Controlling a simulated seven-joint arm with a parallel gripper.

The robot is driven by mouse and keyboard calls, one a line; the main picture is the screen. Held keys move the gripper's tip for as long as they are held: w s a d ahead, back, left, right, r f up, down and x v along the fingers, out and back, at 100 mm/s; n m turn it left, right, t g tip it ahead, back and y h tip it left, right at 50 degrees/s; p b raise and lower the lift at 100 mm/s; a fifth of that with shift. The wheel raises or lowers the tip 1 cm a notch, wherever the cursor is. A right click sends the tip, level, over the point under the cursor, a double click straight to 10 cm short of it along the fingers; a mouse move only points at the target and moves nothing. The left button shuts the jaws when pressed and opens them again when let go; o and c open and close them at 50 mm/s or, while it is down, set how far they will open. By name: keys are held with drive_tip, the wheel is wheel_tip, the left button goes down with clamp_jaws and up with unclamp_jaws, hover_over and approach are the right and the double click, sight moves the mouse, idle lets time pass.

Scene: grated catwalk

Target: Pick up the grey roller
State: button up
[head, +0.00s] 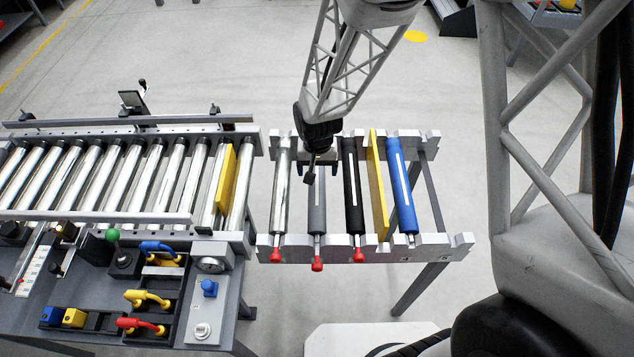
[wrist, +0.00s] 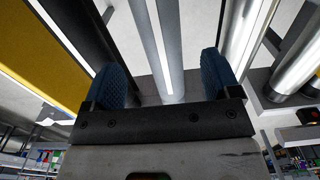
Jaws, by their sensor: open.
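The grey roller (head: 317,212) lies in a slotted rack, between a chrome roller (head: 282,190) and a black roller (head: 353,190). A red tip shows at its near end. My gripper (head: 320,168) is over the far half of the grey roller and hides part of it. In the wrist view, my gripper (wrist: 162,78) is open, with one blue textured pad on each side of the grey roller (wrist: 168,45). The roller runs between the pads, and I see no clear contact. The exact height gap cannot be told.
The rack (head: 440,245) also holds a yellow plate (head: 377,185) and a blue roller (head: 402,185). A roller conveyor (head: 110,180) and a control panel (head: 150,300) stand at the left. Neighbouring rollers sit close beside the pads. Open floor lies behind.

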sight(317, 178)
drive_tip(key=shift+f, duration=0.8)
drive_tip(key=shift+f, duration=0.15)
drive_tip(key=shift+w+f, duration=0.1)
drive_tip(key=shift+f, duration=2.35)
drive_tip(key=shift+c, duration=0.3)
drive_tip(key=c, duration=1.3)
drive_tip(key=shift+r, duration=0.15)
drive_tip(key=shift+r, duration=4.9)
